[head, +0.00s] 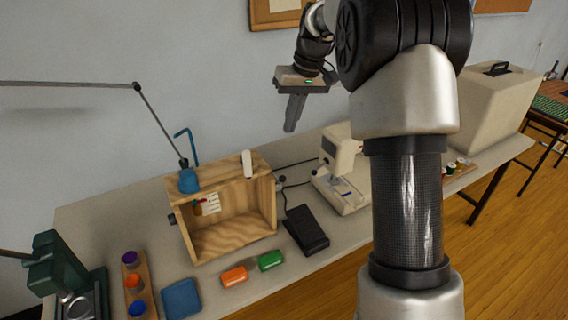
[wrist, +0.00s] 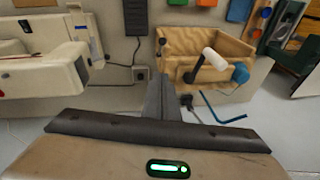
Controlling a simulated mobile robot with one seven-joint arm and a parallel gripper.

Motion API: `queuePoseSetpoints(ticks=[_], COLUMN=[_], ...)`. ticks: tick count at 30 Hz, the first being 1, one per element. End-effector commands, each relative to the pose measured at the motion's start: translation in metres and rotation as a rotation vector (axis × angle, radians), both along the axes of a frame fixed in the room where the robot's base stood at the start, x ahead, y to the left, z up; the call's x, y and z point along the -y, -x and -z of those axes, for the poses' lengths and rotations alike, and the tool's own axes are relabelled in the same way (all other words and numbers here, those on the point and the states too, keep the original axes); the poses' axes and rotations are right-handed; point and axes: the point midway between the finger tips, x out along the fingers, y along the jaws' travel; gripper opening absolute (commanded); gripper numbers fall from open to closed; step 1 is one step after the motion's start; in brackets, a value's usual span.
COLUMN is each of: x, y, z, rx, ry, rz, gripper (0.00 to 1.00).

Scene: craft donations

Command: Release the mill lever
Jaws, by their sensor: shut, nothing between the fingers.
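My gripper (head: 293,122) is shut and empty, with its fingers pointing down. It hangs in the air above the back of the table, to the right of a wooden box (head: 233,237) and well apart from it. In the wrist view, the shut fingers (wrist: 160,84) show in the middle. A lever with a white cylindrical handle (head: 247,163) stands at the box's top right; the handle also shows in the wrist view (wrist: 215,59), on a black arm. Nothing touches the lever. No label confirms that this is the mill lever.
A blue knob (head: 189,180) and bent blue rod (head: 190,143) stick up by the box. A sewing machine (head: 340,165) and black pedal (head: 306,230) are right of it. A dark green machine (head: 58,262) is far left. Orange (head: 234,277) and green (head: 271,261) blocks lie in front.

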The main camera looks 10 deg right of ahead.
Motion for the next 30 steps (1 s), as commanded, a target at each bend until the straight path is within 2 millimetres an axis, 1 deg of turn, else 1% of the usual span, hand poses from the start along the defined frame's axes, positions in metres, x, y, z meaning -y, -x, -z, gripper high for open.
queuePoseSetpoints(ticks=[5, 8, 19, 20, 21, 24, 30], x=[-0.002, -0.005, -0.020, -0.020, -0.020, -0.020, -0.020], y=[-0.001, -0.002, -0.014, -0.013, -0.007, 0.000, 0.008], z=[0.008, 0.023, 0.098, 0.102, 0.107, 0.117, 0.128], rx=[-0.002, -0.005, -0.005, -0.003, -0.004, -0.002, 0.000], ry=[-0.001, 0.000, 0.000, 0.000, 0.000, 0.000, 0.000], rz=[-0.001, -0.001, -0.001, -0.001, 0.000, 0.000, 0.000], gripper=[0.00, 0.00, 0.00, 0.00, 0.00, 0.00, 0.00])
